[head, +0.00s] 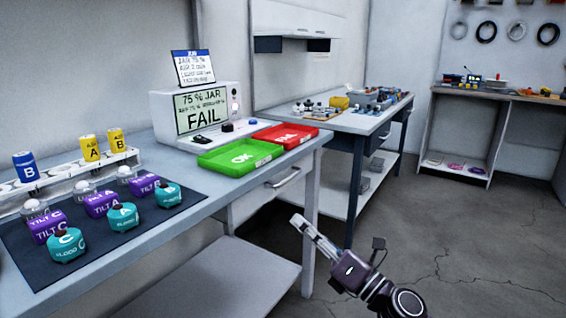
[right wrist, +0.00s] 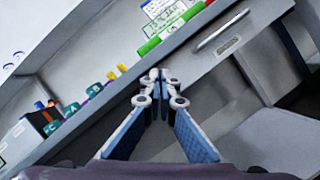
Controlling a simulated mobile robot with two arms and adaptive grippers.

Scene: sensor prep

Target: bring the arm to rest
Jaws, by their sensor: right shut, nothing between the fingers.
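My right gripper (head: 297,222) is in front of the workbench in the head view, in the open space off its right end, above the floor. Its fingers are together with nothing between them. In the right wrist view the fingertips (right wrist: 155,78) meet in front of the bench's edge and drawer front. My left gripper is in neither view.
The workbench (head: 215,200) holds a dark mat (head: 100,262) with teal and purple sensors, a tester (head: 205,112) reading FAIL, a green OK tray (head: 225,168) and a red tray (head: 300,130). A second bench (head: 345,120) stands behind. Floor at right is clear.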

